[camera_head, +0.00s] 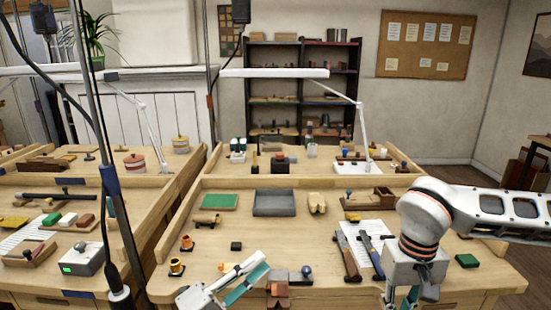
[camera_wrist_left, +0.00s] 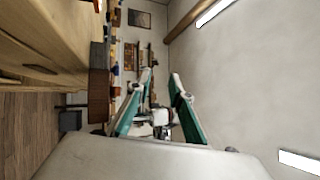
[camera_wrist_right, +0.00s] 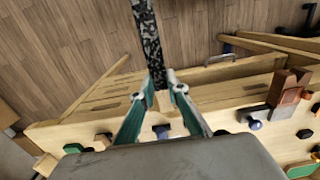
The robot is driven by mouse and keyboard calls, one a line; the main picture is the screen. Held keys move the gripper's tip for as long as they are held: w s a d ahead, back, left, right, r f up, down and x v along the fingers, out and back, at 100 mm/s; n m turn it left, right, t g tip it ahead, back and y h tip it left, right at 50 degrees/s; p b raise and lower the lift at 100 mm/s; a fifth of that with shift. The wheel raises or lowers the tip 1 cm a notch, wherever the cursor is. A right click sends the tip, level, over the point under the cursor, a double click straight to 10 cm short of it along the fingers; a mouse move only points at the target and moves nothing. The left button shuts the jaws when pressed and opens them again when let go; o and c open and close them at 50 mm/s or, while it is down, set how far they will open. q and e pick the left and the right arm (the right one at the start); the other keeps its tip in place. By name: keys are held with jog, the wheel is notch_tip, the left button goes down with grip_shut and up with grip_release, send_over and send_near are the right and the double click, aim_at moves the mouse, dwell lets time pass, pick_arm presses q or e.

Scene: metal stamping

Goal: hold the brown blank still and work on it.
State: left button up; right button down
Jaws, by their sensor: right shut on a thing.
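A reddish-brown block (camera_head: 277,275), which looks like the brown blank or its holder, stands at the bench's front beside a grey block with a blue-grey ball (camera_head: 306,271). It also shows in the right wrist view (camera_wrist_right: 287,86). My left gripper (camera_head: 263,262) is just left of it, apart from it; in the left wrist view its fingers (camera_wrist_left: 161,76) are parted with nothing between them. My right gripper (camera_head: 401,299) points down at the front right. In the right wrist view its fingertips (camera_wrist_right: 161,84) close on a dark speckled bar (camera_wrist_right: 149,45). The bar's use is unclear.
A dark green block (camera_head: 467,261) is at the right. Small brass pieces (camera_head: 177,267) are at the left.

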pick_arm(q)
jog(key=s+d+r+m+g+y, duration=0.1)
jog(key=s+d+r+m+g, duration=0.15)
jog(key=m+g, duration=0.6)
jog(key=s+d+r+m+g, duration=0.1)
jog(key=s+d+m+g, duration=0.3)
jog(key=m, duration=0.7)
jog(key=w+a+f+m+y, duration=0.1)
jog(key=w+a+m+y, duration=0.5)
jog(key=a+y, duration=0.4)
jog(key=shift+h, duration=0.7)
jog(key=shift+a+f+x, duration=0.1)
jog(key=shift+a+x, duration=0.05)
jog(key=shift+x, duration=1.75)
jog(key=shift+a+f+x, duration=0.1)
jog(key=shift+x, duration=1.85)
jog(key=shift+s, duration=0.15)
jog(key=shift+c, duration=0.4)
grip_shut()
